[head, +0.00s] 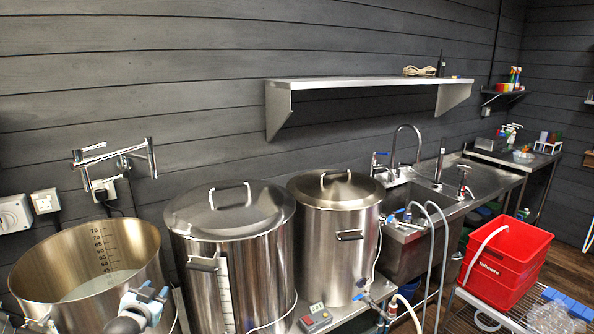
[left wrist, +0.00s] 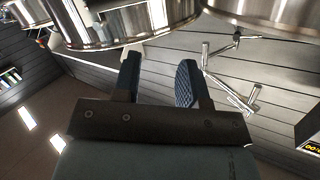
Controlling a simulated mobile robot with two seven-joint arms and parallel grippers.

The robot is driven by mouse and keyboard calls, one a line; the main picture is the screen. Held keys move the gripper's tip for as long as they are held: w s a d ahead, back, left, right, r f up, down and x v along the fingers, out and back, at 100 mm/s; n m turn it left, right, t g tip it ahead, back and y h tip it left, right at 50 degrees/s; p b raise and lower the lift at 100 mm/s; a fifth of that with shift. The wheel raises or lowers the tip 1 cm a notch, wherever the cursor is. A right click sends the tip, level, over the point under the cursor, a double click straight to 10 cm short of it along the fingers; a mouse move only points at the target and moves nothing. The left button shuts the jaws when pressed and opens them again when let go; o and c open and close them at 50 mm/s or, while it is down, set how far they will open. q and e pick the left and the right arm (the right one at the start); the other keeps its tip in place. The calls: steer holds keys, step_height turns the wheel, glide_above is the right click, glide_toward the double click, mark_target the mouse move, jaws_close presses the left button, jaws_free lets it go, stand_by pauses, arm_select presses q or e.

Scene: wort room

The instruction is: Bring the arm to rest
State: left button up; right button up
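My left gripper (head: 153,291) shows at the lower left of the head view, in front of the open steel pot. In the left wrist view its two dark fingers (left wrist: 158,80), with blue ribbed pads, stand apart with nothing between them. It is open and empty. Most of my left arm is out of view. My right gripper does not show in either view.
The open pot (head: 50,268) and two lidded kettles (head: 236,255) (head: 335,222) stand close by. A folding wall tap (head: 115,158) juts out above. A shelf (head: 355,82) is on the wall. A sink (head: 405,245) and red crate (head: 505,262) are right.

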arm_select(q)
steer(key=s+d+f+g+h, duration=0.1)
steer(key=s+d+f, duration=0.5)
steer(key=s, duration=0.4)
steer(key=s+d+f+g+h, duration=0.15)
steer(key=s+d+f, duration=0.25)
steer(key=s+f, duration=0.5)
steer(key=s+d+f+g, duration=0.1)
steer(key=s+d, duration=0.2)
steer(key=s, duration=0.8)
steer(key=s+d+f+g, duration=0.1)
steer(key=s+d, duration=0.3)
steer(key=s, duration=0.6)
steer(key=shift+s+d+f+n+h, duration=0.15)
steer(key=shift+s+f+n+h, duration=0.25)
steer(key=shift+f, duration=0.2)
steer(key=shift+g, duration=0.25)
